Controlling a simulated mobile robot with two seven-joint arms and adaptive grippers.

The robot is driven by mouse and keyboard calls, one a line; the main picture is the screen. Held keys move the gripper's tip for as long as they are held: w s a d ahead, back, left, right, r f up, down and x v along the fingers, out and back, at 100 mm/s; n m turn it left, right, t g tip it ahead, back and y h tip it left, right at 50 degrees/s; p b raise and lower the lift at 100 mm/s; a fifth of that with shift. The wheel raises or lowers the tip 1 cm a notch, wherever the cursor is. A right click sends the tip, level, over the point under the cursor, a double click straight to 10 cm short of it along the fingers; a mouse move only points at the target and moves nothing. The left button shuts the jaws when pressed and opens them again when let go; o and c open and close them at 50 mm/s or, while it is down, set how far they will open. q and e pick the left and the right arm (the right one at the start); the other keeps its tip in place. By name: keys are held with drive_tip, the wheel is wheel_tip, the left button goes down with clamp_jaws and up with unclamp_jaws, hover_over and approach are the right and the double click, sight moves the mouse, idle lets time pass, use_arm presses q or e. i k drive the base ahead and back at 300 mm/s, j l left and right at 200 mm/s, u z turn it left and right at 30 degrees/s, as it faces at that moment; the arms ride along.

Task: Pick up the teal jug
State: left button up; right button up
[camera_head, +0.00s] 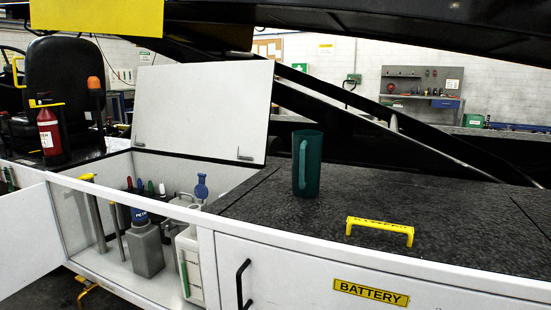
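The teal jug (313,165) stands upright on the dark speckled top of the loader (270,215), right of the open compartment. Its handle (302,165) faces toward me and slightly left. Nothing touches the jug. Neither of my grippers shows in the head view.
A yellow handle (379,231) rises from the top, right of the jug. The open compartment at left holds a grey bottle (147,248), a white container (189,262) and tools. Its raised white lid (203,110) stands behind. A black sloping beam (400,135) runs behind the jug.

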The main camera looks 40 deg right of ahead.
sight(308, 145)
drive_tip(key=i+j+z, duration=0.2)
drive_tip(key=i, duration=0.2)
drive_tip(key=i+z, duration=0.25)
drive_tip(key=i+j+z, duration=0.2)
drive_tip(key=i, duration=0.25)
drive_tip(key=j, duration=0.1)
